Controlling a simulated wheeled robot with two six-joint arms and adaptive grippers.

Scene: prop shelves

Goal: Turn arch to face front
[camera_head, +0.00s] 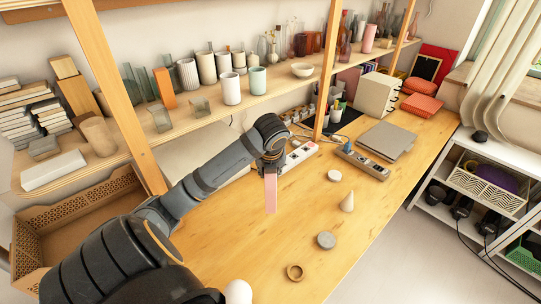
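My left arm reaches in from the lower left over the wooden table (375,215). My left gripper (270,168) points down and appears shut on the top of a narrow pink piece (271,195). The pink piece hangs upright below the fingers and is seen nearly edge-on. It may be the arch, but no arch opening shows from this side. I cannot tell whether its lower end touches the table. The fingertips are small and partly hidden by the wrist. My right gripper is not in view.
On the table stand a white disc (334,176), a pale cone (347,202), a grey disc (326,240) and a wooden ring (295,272). Shelf posts (328,70) rise at the back.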

